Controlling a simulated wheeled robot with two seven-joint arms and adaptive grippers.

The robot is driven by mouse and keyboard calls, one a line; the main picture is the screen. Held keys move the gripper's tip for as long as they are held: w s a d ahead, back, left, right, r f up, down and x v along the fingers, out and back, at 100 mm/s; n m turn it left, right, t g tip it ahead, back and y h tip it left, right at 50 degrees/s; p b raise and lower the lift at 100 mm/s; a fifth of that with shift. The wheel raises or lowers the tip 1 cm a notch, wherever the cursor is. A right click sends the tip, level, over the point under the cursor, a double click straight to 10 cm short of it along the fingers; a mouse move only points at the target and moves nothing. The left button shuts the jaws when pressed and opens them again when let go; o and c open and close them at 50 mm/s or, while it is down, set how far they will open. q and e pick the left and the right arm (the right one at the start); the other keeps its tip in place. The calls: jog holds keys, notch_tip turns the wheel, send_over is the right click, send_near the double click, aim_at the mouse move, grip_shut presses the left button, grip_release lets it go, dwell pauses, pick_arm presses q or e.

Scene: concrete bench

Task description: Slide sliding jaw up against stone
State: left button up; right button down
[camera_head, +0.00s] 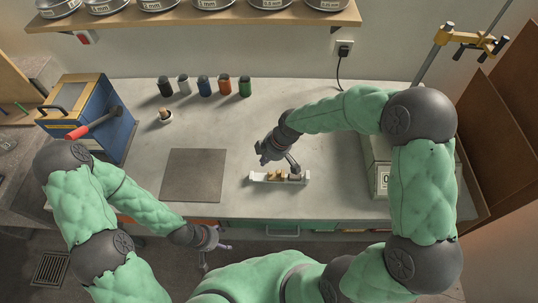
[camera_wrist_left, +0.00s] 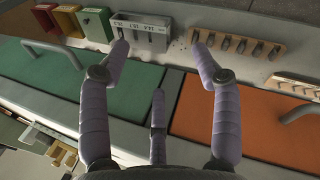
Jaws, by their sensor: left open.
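A pale, narrow rail-like fixture (camera_head: 258,178) lies on the bench near its front edge, right of the dark square mat. Small tan blocks (camera_head: 275,175) sit in it. I cannot tell at this size which is the stone and which is the sliding jaw. My right gripper (camera_head: 282,164) is right over the fixture, with a finger down at its right part. I cannot tell whether it touches or how its fingers stand. My left gripper (camera_head: 214,249) is open and empty, low in front of the bench. Its spread fingers also show in the left wrist view (camera_wrist_left: 160,48).
A dark square mat (camera_head: 194,175) lies left of the fixture. Several small jars (camera_head: 204,86) stand at the back. A blue box with a red-handled lever (camera_head: 90,115) is at left, a scale-like box (camera_head: 382,179) at right. Drawer fronts (camera_wrist_left: 265,128) face my left gripper.

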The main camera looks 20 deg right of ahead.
aim_at(272, 173)
jog(key=x, duration=0.5)
jog(key=shift+b, duration=0.4)
jog(key=d, duration=0.1)
jog(key=s+d, duration=0.1)
jog(key=d, duration=0.1)
jog(key=shift+s+d+f, duration=0.1)
jog(key=shift+s, duration=0.15)
jog(key=shift+s+d, duration=0.15)
jog(key=shift+d, duration=0.1)
